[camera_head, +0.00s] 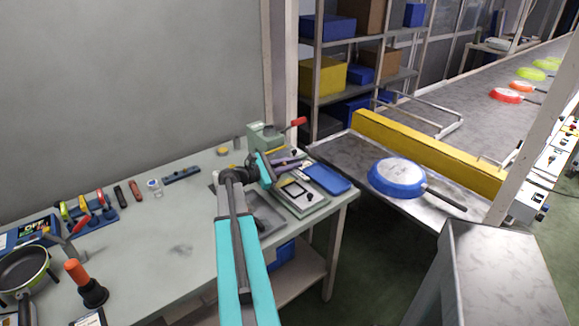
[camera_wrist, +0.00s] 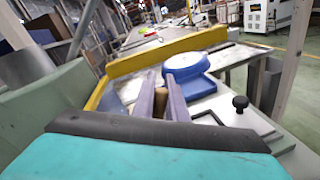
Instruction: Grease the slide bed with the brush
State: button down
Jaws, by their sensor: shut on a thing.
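My gripper (camera_head: 287,163) is over the green-grey fixture at the right end of the bench. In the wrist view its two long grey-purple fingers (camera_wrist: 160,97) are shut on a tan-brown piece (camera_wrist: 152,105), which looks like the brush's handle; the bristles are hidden. The slide bed (camera_head: 303,203) appears to be the pale flat plate of the fixture, with a dark-framed square and a black knob (camera_wrist: 240,103). My gripper is above or beside this plate; I cannot tell whether the brush touches it.
A blue tray (camera_head: 328,178) lies right of the fixture. The fixture's red-handled lever (camera_head: 298,122) rises behind. A blue pan (camera_head: 398,176) rests on the metal table beside a yellow barrier (camera_head: 430,152). Hand tools and a green pan (camera_head: 22,268) are at left.

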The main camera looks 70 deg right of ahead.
jog(key=shift+s+d, duration=0.2)
jog(key=shift+d, duration=0.1)
dwell(0.4)
